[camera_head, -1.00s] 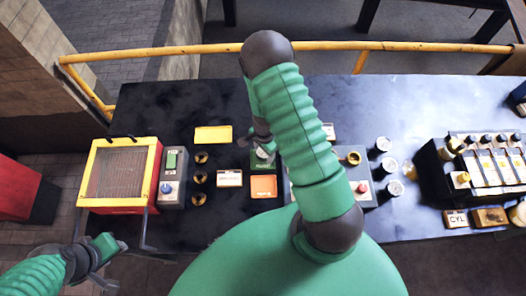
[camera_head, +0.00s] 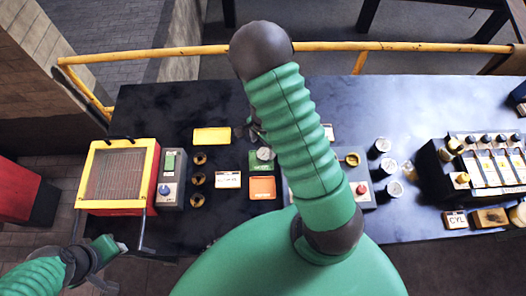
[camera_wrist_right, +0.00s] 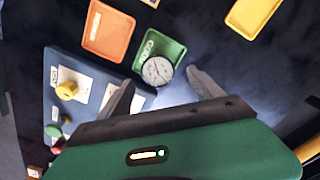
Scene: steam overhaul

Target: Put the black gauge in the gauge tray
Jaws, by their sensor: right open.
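The green tray (camera_head: 256,165), with a white-lettered label, lies mid-table; it also shows in the wrist view (camera_wrist_right: 172,46). A gauge with a round white dial (camera_head: 264,153) stands at the tray's edge nearest my gripper in the wrist view (camera_wrist_right: 157,71), overlapping the rim there. I cannot tell whether its base is flat inside. Its body is mostly hidden under the dial. My right gripper (camera_head: 251,130) is open beside the gauge, its fingers (camera_wrist_right: 165,91) apart and empty; my arm partly hides it. My left gripper (camera_head: 108,258) is at the lower left, off the table, jaws unclear.
A yellow tray (camera_head: 212,136) and an orange tray (camera_head: 262,188) flank the green one. Dark gauges with white dials (camera_head: 388,165) stand to the right, near a control box with a red button (camera_head: 362,188). A red-and-yellow heater-like box (camera_head: 118,175) stands left.

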